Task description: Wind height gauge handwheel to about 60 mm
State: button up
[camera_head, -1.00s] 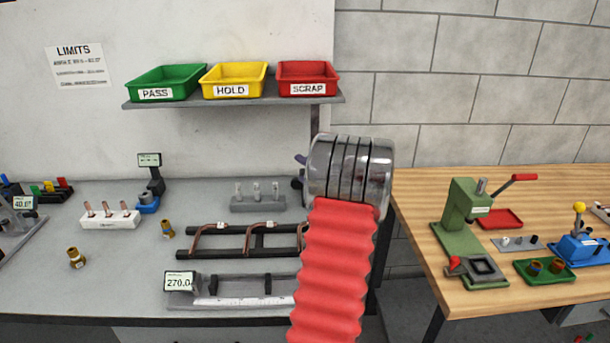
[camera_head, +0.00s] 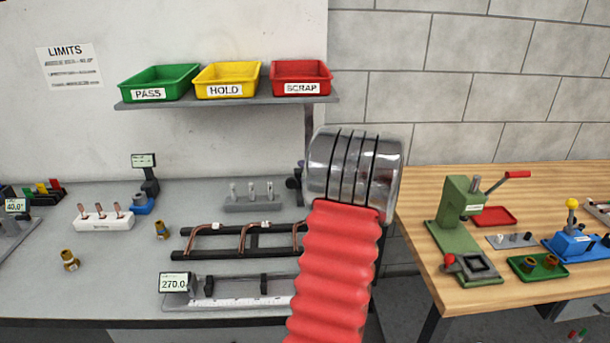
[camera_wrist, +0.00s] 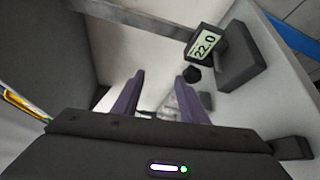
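The height gauge shows in the wrist view as a dark body (camera_wrist: 238,65) with a tilted digital display (camera_wrist: 203,43) that reads about 22.0. A small black round knob, which looks like the handwheel (camera_wrist: 193,74), sits just below the display. My gripper (camera_wrist: 160,76) has two purple fingers spread apart with nothing between them. The knob is just beyond and right of the right fingertip; I cannot tell whether they touch. In the head view my silver wrist and red sleeve hide most of the gauge area, and a dark rounded part (camera_head: 293,183) shows at their left.
A grey shelf (camera_head: 225,102) carries the green (camera_head: 160,80), yellow (camera_head: 227,77) and red (camera_head: 301,77) trays above the bench. A rack with bent copper tubes (camera_head: 242,240) and a measuring rail (camera_head: 225,300) lie left of my arm. A wooden table (camera_head: 420,205) stands right.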

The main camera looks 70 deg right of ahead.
jog(key=s+a+r, duration=0.2)
jog(key=s+a, duration=0.2)
jog(key=s, duration=0.1)
jog(key=shift+r, duration=0.15)
dwell(0.8)
jog(key=shift+d, duration=0.1)
